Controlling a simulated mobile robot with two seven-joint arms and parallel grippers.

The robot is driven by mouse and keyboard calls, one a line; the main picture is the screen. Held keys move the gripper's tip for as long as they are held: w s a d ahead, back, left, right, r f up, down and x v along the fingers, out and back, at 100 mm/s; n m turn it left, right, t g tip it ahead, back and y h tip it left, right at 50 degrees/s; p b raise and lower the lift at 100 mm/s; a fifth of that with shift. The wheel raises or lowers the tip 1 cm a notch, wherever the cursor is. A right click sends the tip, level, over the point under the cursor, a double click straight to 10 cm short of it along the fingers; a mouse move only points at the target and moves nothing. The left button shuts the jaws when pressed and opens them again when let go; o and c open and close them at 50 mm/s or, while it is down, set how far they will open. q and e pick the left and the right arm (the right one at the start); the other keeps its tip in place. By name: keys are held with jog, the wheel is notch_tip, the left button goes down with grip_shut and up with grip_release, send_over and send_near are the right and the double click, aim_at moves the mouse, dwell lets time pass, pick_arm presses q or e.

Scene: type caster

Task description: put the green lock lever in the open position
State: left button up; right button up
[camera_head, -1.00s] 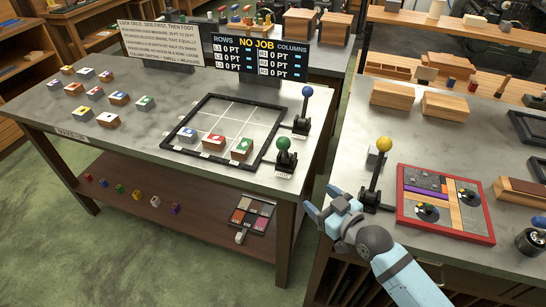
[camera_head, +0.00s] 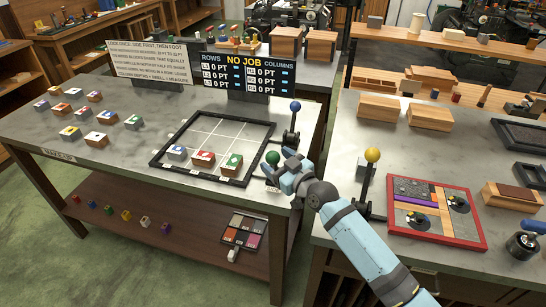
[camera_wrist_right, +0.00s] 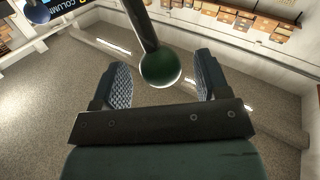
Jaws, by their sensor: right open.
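The green lock lever (camera_head: 272,158) stands at the front right corner of the left table, beside the black frame (camera_head: 246,171). Its base is mostly hidden behind my right gripper (camera_head: 277,172). In the right wrist view the green ball knob (camera_wrist_right: 160,68) on its dark shaft lies between the two fingers of the right gripper (camera_wrist_right: 163,82), with gaps on both sides. The right gripper is open and does not visibly touch the knob. My left gripper is not in view.
A blue-knobbed lever (camera_head: 294,107) stands just behind the green one. A yellow-knobbed lever (camera_head: 372,156) stands on the right table beside a red-edged board (camera_head: 477,238). Three blocks lie in the black frame's front row. A sign reading NO JOB (camera_head: 247,77) stands behind.

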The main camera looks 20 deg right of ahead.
jog(key=shift+x, duration=0.95)
jog(key=shift+s, duration=0.1)
jog(key=shift+c, duration=0.3)
